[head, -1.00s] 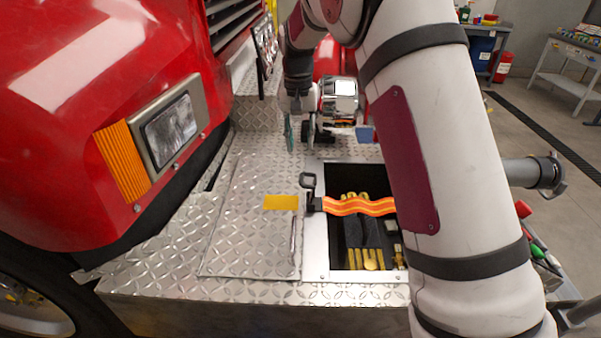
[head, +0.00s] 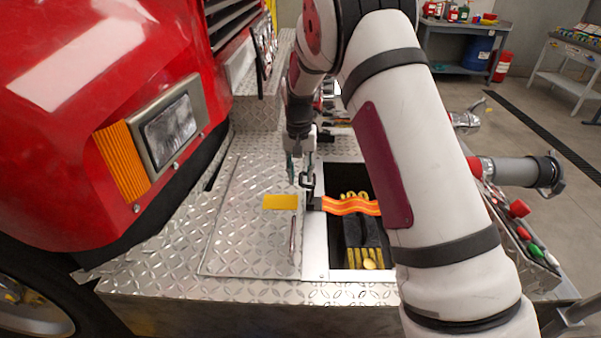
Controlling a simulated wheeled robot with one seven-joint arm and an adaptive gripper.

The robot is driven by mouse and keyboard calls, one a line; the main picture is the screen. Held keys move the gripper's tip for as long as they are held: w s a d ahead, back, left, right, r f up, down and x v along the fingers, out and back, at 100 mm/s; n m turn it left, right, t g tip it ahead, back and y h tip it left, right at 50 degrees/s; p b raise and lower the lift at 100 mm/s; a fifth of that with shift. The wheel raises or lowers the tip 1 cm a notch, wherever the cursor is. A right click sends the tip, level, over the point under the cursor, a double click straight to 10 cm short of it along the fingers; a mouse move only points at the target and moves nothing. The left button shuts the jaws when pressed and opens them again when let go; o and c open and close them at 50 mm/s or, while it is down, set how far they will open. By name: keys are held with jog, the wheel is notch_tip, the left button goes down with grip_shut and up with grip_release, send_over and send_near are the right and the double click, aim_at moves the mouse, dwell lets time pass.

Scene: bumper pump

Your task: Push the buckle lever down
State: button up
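The black buckle lever (head: 307,186) stands raised at the left edge of the open compartment (head: 315,254) in the bumper deck. Its base joins an orange strap with yellow stripes (head: 350,206), which runs right across the compartment until my arm hides it. My gripper (head: 301,176) points down at the lever's upper end, with a gap between its two fingers. The right finger overlaps the lever's top in this view; I cannot tell whether they touch.
A closed tread-plate lid (head: 245,240) with a yellow label (head: 281,202) and a handle lies to the left. The red truck body (head: 90,120) rises at the left; a pipe fitting (head: 520,172) sticks out right.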

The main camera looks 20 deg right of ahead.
grip_shut()
jog(key=shift+d+r, duration=0.1)
jog(key=shift+d, duration=0.1)
jog(key=d+y, duration=0.1)
jog(key=s+d+t+y, duration=0.1)
jog(key=y, duration=0.1)
jog(key=shift+d+r, duration=0.1)
jog(key=shift+d, duration=0.3)
jog(key=d+f+y+b, duration=0.1)
jog(key=d+y, duration=0.1)
jog(key=s+d+t+y+b, duration=0.1)
jog(key=d+y, duration=0.1)
jog(key=y, duration=0.1)
jog(key=d+f+t+y+b, duration=0.1)
jog(key=d+y, duration=0.1)
jog(key=shift+s+f, duration=0.35)
jog(key=shift+s, duration=0.05)
jog(key=d+f+y+b, duration=0.1)
jog(key=y, duration=0.1)
jog(key=d+f+t+y+b, duration=0.1)
jog(key=shift+s+f+y, duration=0.2)
jog(key=shift+s+y, duration=0.15)
jog(key=shift+y, duration=0.05)
jog(key=shift+s+d+f+b, duration=0.15)
jog(key=shift+d+f+b, duration=0.1)
jog(key=shift+f+b, duration=0.3)
jog(key=shift+s+f, duration=0.1)
jog(key=shift+f, duration=0.05)
